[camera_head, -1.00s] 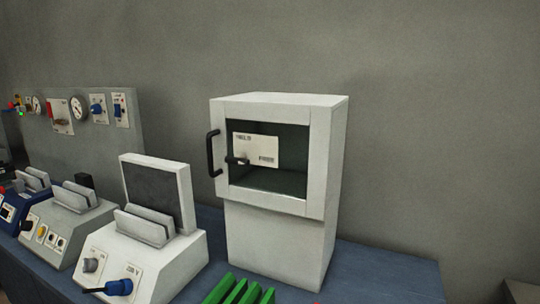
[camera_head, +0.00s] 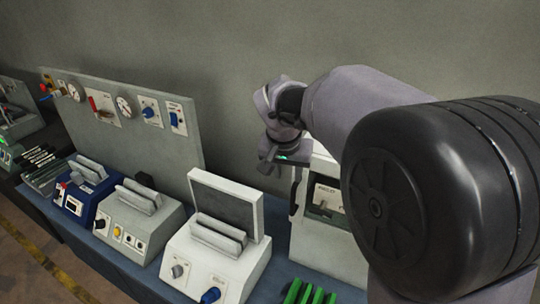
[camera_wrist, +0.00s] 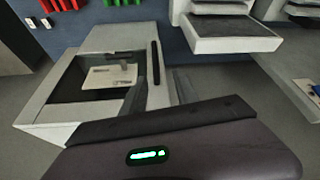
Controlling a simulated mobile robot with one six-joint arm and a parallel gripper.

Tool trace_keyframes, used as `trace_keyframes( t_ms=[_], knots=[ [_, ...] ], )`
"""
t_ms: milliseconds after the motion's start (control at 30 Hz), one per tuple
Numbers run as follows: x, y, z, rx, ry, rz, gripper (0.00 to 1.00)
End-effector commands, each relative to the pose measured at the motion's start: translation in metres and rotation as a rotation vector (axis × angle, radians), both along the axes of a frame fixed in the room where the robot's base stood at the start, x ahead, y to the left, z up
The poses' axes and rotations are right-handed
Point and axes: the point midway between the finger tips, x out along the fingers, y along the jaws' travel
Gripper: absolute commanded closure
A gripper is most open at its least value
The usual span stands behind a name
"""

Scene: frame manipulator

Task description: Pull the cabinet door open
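The white cabinet (camera_head: 326,246) stands at the right of the bench, mostly hidden behind my arm in the head view. Its door has a dark window with a paper label behind it; the door looks shut. The black bar handle (camera_head: 294,192) is on the door's left side. In the wrist view the cabinet (camera_wrist: 115,38) lies at left, with the label (camera_wrist: 110,76) and the handle (camera_wrist: 155,62) visible. My gripper (camera_wrist: 160,84) is open, its fingers apart near the handle. I cannot tell whether they touch it. In the head view its fingertips are not clear.
A white device with a raised lid (camera_head: 228,205) stands left of the cabinet, close by. Green bars (camera_head: 308,294) lie on the bench in front. Grey and blue devices and a gauge panel (camera_head: 120,115) are farther left. A plain wall is behind.

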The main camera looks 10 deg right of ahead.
Motion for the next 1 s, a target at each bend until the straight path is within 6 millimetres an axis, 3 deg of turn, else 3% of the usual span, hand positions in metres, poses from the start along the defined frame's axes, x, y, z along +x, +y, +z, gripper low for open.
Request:
trace_keyframes(
  t_ms=[633,800,1000],
  knots=[
    [0.048,-0.022,-0.135,0.001,0.004,-0.001,0.64],
    [0.057,-0.025,-0.155,0.002,0.001,-0.001,0.64],
    [0.059,-0.026,-0.161,0.002,0.0,-0.001,0.64]
  ],
)
